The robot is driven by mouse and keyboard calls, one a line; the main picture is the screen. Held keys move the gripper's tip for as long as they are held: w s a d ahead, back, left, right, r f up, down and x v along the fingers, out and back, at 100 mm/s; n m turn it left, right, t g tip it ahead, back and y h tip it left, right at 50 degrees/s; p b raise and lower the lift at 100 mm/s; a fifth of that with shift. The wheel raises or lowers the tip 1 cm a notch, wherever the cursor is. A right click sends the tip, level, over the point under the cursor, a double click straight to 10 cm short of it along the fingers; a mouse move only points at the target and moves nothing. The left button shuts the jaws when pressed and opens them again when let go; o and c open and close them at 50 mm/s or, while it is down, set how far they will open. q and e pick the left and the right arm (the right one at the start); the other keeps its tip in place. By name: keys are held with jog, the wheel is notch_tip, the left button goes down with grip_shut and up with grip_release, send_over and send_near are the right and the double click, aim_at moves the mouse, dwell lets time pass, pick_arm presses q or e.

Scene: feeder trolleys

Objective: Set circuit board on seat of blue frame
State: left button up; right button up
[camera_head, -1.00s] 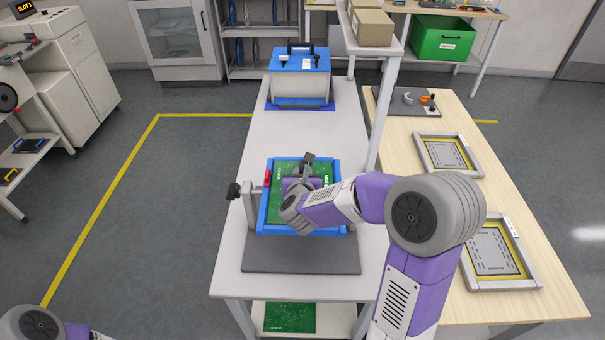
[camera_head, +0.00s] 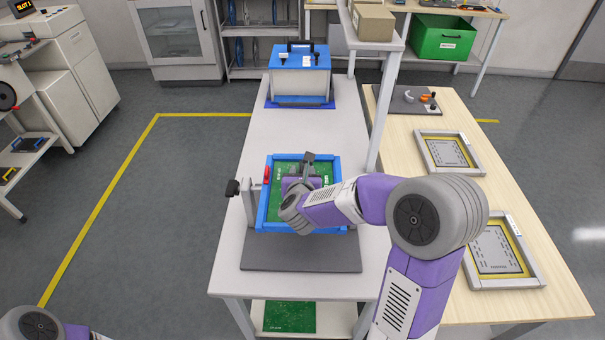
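The blue frame (camera_head: 262,205) sits in a fixture on a dark grey base (camera_head: 300,257) on the white table. A green circuit board (camera_head: 283,170) shows inside the frame's outline. I cannot tell whether it lies on the seat or just above it.
Another green board (camera_head: 290,317) lies on the shelf under the table. A blue and white box (camera_head: 299,85) stands at the table's far end. A black knob (camera_head: 233,188) sticks out left of the frame. Two grey frames (camera_head: 424,148) lie on the wooden table at right.

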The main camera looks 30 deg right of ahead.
jog(key=shift+o, duration=0.9)
jog(key=p+v, duration=0.1)
jog(key=v, duration=0.6)
jog(key=shift+s+a+r, duration=0.1)
jog(key=shift+s, duration=0.2)
